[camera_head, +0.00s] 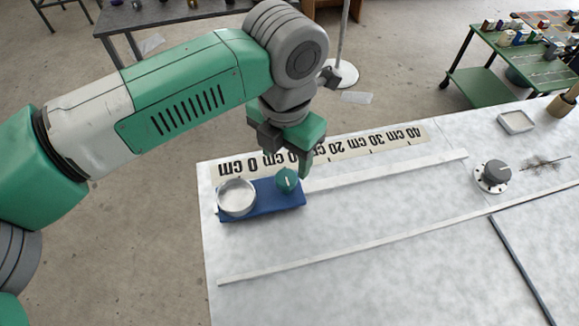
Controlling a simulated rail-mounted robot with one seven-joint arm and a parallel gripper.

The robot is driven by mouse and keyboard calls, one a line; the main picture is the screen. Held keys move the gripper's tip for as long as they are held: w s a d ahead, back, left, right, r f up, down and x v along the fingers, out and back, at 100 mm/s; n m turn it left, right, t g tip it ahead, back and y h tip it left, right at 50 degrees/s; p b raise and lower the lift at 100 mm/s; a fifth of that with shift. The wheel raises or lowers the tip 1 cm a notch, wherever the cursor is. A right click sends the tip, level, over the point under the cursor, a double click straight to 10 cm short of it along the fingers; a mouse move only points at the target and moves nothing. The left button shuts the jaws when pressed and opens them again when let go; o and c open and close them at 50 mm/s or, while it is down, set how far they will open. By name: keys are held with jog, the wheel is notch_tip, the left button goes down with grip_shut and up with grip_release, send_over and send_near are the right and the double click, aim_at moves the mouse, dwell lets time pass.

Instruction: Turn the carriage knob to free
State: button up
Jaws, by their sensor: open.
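The blue carriage (262,206) sits at the left end of the table, close to the left edge. A white ring-shaped cup (236,197) stands on its left part. The teal carriage knob (288,180) stands on its right part and has a pale pointer line on top. My gripper (290,160) is open and hangs just above and behind the knob, with a finger at each side. It looks apart from the knob, though contact is hard to tell. No marking for free is readable.
A ruler strip (375,142) runs along the back of the table (350,290). Two pale rails (350,249) run lengthwise. A grey knob on a white disc (496,174) stands to the right, near a small tray (517,121). A dark strip (520,270) crosses the right front.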

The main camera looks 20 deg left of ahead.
aim_at(287, 176)
notch_tip(287, 176, down, 5)
jog(key=shift+d+f, duration=0.1)
jog(key=c, duration=1)
